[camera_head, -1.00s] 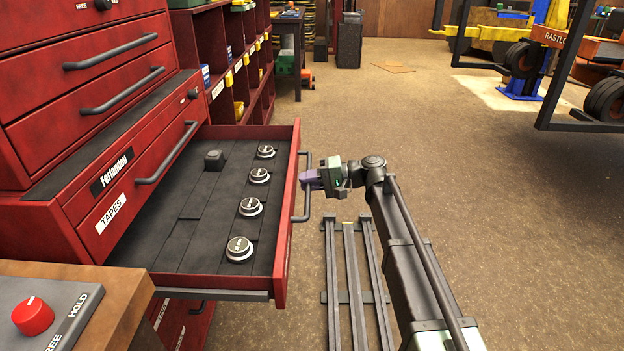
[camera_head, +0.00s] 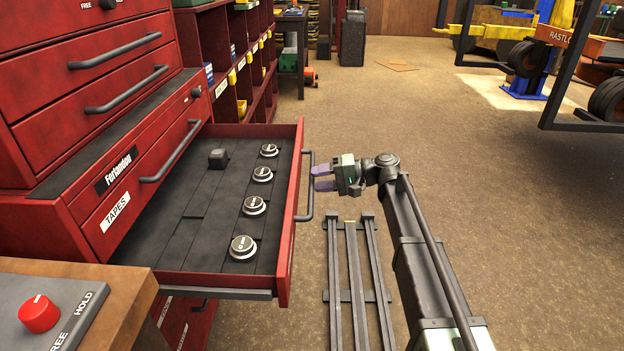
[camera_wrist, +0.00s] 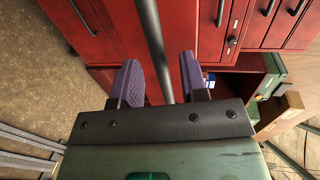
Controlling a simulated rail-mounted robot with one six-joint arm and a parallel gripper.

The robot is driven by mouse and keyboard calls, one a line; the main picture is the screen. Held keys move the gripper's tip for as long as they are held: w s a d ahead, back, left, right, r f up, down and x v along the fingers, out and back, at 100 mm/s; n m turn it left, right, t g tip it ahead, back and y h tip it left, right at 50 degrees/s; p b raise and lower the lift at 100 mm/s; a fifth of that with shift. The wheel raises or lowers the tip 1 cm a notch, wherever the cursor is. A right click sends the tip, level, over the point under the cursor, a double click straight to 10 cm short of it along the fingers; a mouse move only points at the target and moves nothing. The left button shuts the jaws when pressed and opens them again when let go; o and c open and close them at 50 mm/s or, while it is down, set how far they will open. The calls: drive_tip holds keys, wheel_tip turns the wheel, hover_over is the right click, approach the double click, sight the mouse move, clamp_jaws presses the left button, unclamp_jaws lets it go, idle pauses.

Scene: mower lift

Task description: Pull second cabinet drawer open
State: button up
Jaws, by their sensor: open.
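The open drawer (camera_head: 292,215) of the red cabinet (camera_head: 60,235) sticks far out to the right in the head view. Its dark lined floor holds several round silver-topped pieces (camera_head: 254,206) in a row and a small black block (camera_head: 217,158). A dark bar handle (camera_head: 309,185) is on the drawer's front. My gripper (camera_head: 318,178) is open beside the handle, with its purple fingers pointing left towards it. In the wrist view, the handle bar (camera_wrist: 154,45) runs between the two spread fingers (camera_wrist: 162,82), with space on both sides.
A workbench corner (camera_head: 130,310) with a red knob box (camera_head: 40,315) is at the lower left. Red shelving (camera_head: 240,75) stands behind the cabinet. Floor rails (camera_head: 352,280) lie below my arm. A vehicle lift (camera_head: 590,80) is at the upper right. The middle floor is clear.

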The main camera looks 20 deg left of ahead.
drive_tip(key=p+v, duration=0.1)
drive_tip(key=v, duration=0.7)
drive_tip(key=shift+d, duration=0.1)
